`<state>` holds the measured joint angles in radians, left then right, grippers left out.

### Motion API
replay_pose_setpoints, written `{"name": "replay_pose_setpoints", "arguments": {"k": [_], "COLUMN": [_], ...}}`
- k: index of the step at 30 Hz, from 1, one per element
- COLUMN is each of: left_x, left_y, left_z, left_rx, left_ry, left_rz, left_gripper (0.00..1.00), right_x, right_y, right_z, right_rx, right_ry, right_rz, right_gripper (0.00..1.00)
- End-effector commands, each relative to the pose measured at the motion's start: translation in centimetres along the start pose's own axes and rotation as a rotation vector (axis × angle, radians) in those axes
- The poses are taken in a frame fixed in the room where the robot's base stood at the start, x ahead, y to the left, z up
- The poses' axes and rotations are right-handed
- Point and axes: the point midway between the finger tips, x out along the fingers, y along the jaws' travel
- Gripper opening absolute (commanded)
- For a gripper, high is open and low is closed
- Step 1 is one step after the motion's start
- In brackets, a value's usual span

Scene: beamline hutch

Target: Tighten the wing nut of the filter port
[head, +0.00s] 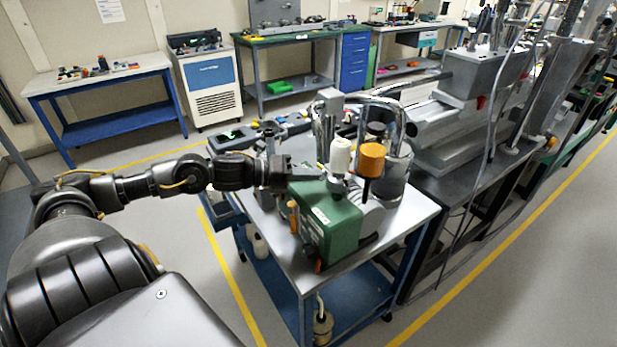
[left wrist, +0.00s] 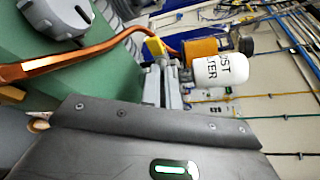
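A green pump box (head: 330,222) stands on the metal-topped cart. A white cylinder (head: 340,153), lettered as a dust filter, stands above it; it also shows in the left wrist view (left wrist: 220,71). My left gripper (head: 308,173) reaches in from the left, just above the box and close to the filter's base. In the left wrist view its grey fingers (left wrist: 164,84) point toward the filter port; their gap is unclear. A small yellow piece (left wrist: 155,47) shows just beyond the fingertips; I cannot tell whether it is the wing nut. My right gripper is out of view.
An orange-topped part (head: 372,160) and a steel vessel (head: 394,172) stand right behind the filter. A copper pipe (left wrist: 85,56) crosses close to my left gripper. The cart top (head: 278,243) is clear at its front left. Beamline equipment (head: 440,128) stands at the right.

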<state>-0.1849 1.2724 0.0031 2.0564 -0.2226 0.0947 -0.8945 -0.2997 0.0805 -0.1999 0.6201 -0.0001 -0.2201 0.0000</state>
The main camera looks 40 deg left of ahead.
Motion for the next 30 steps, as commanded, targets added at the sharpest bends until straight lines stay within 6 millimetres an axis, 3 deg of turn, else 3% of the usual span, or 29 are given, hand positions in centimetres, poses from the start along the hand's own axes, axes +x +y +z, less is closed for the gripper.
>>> {"name": "replay_pose_setpoints", "arguments": {"k": [20, 25, 30], "left_x": [0.02, 0.01, 0.01], "left_y": [0.08, 0.06, 0.02], "left_z": [-0.30, -0.23, -0.14], "left_rx": [0.053, 0.053, 0.054], "left_ry": [0.007, 0.005, 0.003], "left_rz": [0.025, 0.025, 0.024], "left_gripper": [0.00, 0.24, 0.25], "right_x": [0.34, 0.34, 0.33], "right_y": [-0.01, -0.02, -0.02], "right_z": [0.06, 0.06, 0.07], "right_rx": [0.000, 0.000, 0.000], "right_ry": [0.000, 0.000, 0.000], "right_rz": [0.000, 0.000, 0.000], "right_gripper": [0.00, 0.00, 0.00]}}
